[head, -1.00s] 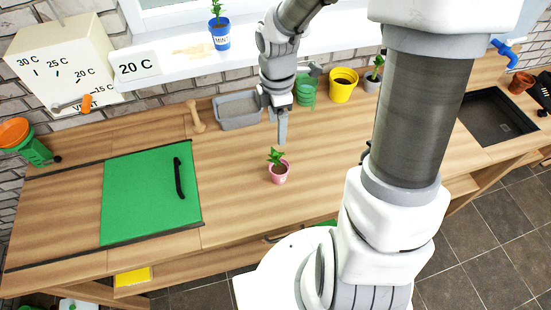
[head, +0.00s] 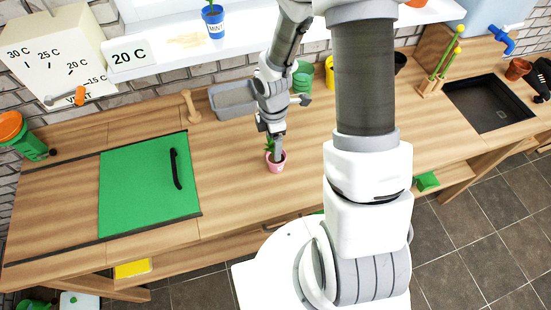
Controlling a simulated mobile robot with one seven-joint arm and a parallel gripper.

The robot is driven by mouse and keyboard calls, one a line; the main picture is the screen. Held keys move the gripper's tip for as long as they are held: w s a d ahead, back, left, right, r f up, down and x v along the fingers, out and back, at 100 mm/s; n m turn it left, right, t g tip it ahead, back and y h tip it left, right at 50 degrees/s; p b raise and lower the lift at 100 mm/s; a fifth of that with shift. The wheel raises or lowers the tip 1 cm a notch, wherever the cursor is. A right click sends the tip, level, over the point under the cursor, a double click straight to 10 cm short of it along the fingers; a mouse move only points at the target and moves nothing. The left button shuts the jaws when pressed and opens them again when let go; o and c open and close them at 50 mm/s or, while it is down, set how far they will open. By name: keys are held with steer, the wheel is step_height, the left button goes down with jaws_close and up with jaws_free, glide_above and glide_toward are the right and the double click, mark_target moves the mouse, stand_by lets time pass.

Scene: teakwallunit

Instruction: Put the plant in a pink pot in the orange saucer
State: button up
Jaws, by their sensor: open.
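The plant in a pink pot (head: 277,168) stands upright on the wooden worktop, right of the green panel. My gripper (head: 276,156) is open and points down right at the plant. Its finger covers part of the leaves and the pot's rim; I cannot tell whether it touches them.
A grey tray (head: 232,98), a green pot (head: 302,76) and a yellow pot (head: 329,72) stand behind my gripper. A green panel with a black handle (head: 150,185) lies at left. A dark sink (head: 492,104) is at right. Worktop around the pink pot is bare.

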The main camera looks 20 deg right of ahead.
steer(key=shift+f, duration=0.1)
jaws_close()
stand_by(0.3)
stand_by(1.1)
